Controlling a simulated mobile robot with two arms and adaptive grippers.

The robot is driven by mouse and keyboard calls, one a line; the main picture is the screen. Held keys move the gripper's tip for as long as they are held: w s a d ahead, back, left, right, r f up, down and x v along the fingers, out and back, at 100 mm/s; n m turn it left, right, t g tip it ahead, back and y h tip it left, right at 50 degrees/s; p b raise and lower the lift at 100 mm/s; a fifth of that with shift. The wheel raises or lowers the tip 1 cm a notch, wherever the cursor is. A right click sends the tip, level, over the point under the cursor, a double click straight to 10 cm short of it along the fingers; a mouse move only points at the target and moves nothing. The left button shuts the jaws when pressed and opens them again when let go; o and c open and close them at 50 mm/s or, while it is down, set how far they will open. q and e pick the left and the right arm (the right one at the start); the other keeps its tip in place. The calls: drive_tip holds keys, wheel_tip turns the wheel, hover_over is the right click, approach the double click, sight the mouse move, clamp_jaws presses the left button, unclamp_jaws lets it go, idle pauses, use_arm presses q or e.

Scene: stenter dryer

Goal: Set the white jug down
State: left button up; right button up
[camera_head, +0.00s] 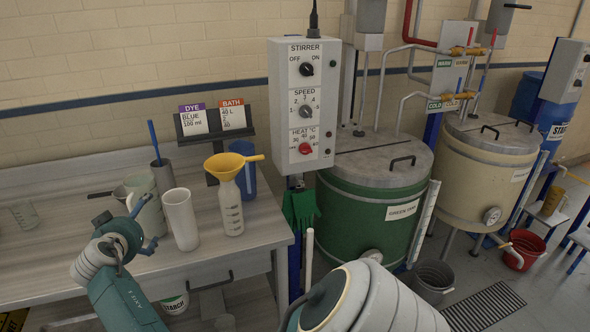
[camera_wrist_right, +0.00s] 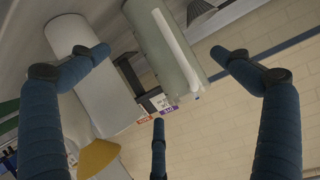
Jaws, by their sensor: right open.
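The white jug (camera_head: 148,211), pale grey-white with a handle, is upright on the bench at the left in the head view. Its base is partly hidden by my right gripper (camera_head: 129,228), which is close in front of it, fingers spread. The right wrist view shows the jug (camera_wrist_right: 170,50) with its long white handle facing the camera, beyond the open fingers (camera_wrist_right: 160,75). Nothing is seen clasped; whether a finger touches the jug I cannot tell. My left gripper is not in view.
A plain white cylinder (camera_head: 181,220) stands close right of the jug. Beyond are a bottle (camera_head: 230,208) with a yellow funnel (camera_head: 226,166), a blue jug (camera_head: 245,178), and a card stand (camera_head: 214,136). A grey pot (camera_head: 162,174) is behind. The bench (camera_head: 60,258) is mostly clear at left.

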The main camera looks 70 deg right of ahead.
drive_tip(key=s+a+n+t+y, duration=0.2)
drive_tip(key=a+n+t+y, duration=0.45)
drive_tip(key=a, duration=0.75)
drive_tip(key=s+a+f+n+g+y, duration=0.1)
drive_tip(key=s+a+f+n+g, duration=0.3)
drive_tip(key=f, duration=0.8)
drive_tip(key=s+a+f+t+y, duration=0.1)
drive_tip(key=s+a+f, duration=0.3)
drive_tip(key=f, duration=0.9)
drive_tip(key=s+a+f+n+g+y, duration=0.2)
drive_tip(key=s+f, duration=0.4)
drive_tip(key=f, duration=0.6)
drive_tip(key=s+a+f+g, duration=0.2)
drive_tip(key=s+f+g, duration=0.2)
drive_tip(key=s+f, duration=1.4)
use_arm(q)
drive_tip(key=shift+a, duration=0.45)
use_arm(e)
drive_tip(key=s+d+f+g, duration=0.1)
drive_tip(key=s+f+g, duration=0.1)
drive_tip(key=s, duration=1.1)
drive_tip(key=s+d+f+n+g, duration=0.1)
drive_tip(key=s+f+g, duration=0.1)
drive_tip(key=s, duration=1.1)
drive_tip(key=shift+s+f+y, duration=0.15)
drive_tip(key=shift+f+y, duration=0.2)
drive_tip(key=shift+f, duration=0.5)
drive_tip(key=shift+f+n, duration=0.1)
drive_tip(key=shift+n, duration=0.15)
